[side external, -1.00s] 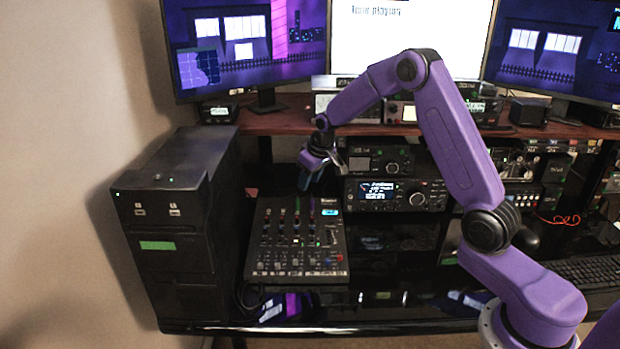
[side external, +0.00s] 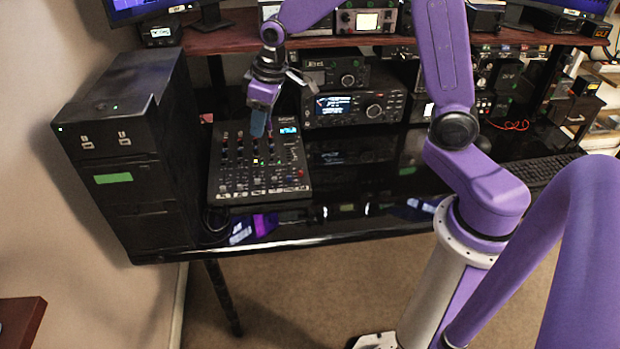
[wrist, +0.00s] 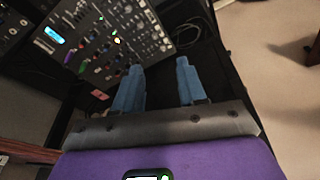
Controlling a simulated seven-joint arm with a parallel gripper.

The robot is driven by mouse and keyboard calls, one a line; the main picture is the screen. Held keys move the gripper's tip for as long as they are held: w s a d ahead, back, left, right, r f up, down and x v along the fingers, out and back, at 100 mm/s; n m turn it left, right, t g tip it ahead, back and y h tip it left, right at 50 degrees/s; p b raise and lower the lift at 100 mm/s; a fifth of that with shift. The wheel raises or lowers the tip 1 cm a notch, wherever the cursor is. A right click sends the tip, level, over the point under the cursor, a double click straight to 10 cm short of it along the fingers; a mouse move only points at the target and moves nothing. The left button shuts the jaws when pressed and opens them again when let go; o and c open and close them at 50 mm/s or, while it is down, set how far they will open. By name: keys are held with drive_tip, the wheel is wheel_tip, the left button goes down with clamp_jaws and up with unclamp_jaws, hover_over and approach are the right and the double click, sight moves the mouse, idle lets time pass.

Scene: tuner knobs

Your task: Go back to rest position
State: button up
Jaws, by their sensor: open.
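My gripper (side external: 258,122) is above the back part of the black mixer (side external: 232,185), pointing down. In the wrist view, my gripper (wrist: 158,75) shows two blue fingers spread apart with nothing between them. The mixer (wrist: 125,62) lies beyond the fingertips at the upper left, with its knobs and lit blue display. Whether the fingertips touch the mixer cannot be told from the side view, but in the wrist view they look apart from it.
A black tower case (side external: 120,150) stands left of the mixer. Radio units, including one with a lit display (side external: 355,108), stand behind on the right. A wooden shelf (side external: 225,42) with monitors is above. The glossy desk (side external: 365,165) right of the mixer is mostly clear, with a keyboard (side external: 545,170) further right.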

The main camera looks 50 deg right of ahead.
drive_tip(key=s+a+r+n+g, duration=0.1)
drive_tip(key=s+a+n, duration=0.1)
drive_tip(key=s, duration=0.6)
drive_tip(key=s+a+r+n, duration=0.1)
drive_tip(key=s+a+n, duration=0.1)
drive_tip(key=s, duration=0.6)
drive_tip(key=s+d+n+g, duration=0.1)
drive_tip(key=s+d+n, duration=0.2)
drive_tip(key=s, duration=1.1)
drive_tip(key=shift+s+d, duration=0.4)
drive_tip(key=shift+d, duration=0.25)
